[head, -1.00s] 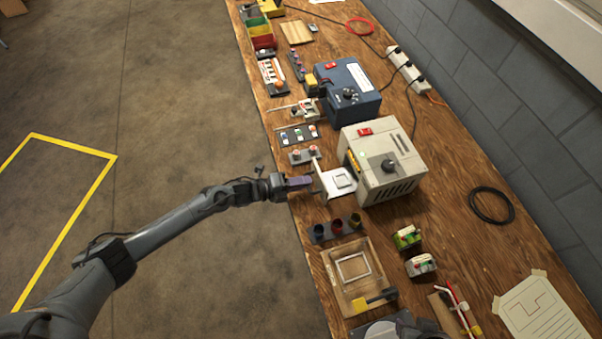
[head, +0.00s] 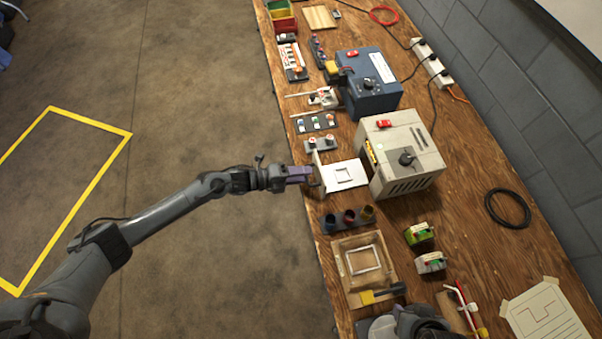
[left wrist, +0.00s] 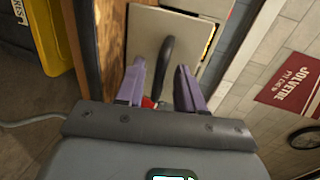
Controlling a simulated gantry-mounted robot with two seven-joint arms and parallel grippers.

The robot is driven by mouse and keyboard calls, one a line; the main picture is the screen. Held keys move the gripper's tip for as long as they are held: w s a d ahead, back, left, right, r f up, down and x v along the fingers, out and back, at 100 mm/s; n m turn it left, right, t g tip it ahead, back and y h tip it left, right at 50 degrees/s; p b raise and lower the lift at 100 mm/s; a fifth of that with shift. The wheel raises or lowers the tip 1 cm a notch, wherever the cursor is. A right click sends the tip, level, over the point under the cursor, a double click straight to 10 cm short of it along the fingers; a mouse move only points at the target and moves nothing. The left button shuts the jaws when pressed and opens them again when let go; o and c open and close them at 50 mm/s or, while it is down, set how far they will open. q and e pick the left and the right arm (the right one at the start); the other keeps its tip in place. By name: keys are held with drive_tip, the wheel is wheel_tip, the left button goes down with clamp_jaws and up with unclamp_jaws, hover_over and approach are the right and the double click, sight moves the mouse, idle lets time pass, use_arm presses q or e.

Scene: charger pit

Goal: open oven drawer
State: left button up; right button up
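The oven is the beige box (head: 402,160) with a red switch and a dark knob on the bench. Its white drawer (head: 352,172) stands out to the left, with a square frame lying on it. My left gripper (head: 312,177) is at the drawer's front, over the bench edge. In the left wrist view, its purple fingers (left wrist: 160,70) are apart on either side of the dark handle (left wrist: 168,52), with a gap showing beside it. The drawer's pale front panel (left wrist: 145,35) is just beyond. My right gripper's fingers do not show.
A blue box (head: 368,80) stands behind the oven. A rack of dark cups (head: 348,219) and a wooden tray (head: 350,290) lie in front of the drawer. Small parts line the bench's left edge. Floor left of the bench is clear.

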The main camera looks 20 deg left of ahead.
use_arm(q)
drive_tip(key=p+v, duration=0.1)
drive_tip(key=v, duration=0.9)
drive_tip(key=shift+s+a+r, duration=0.2)
drive_tip(key=shift+a, duration=0.1)
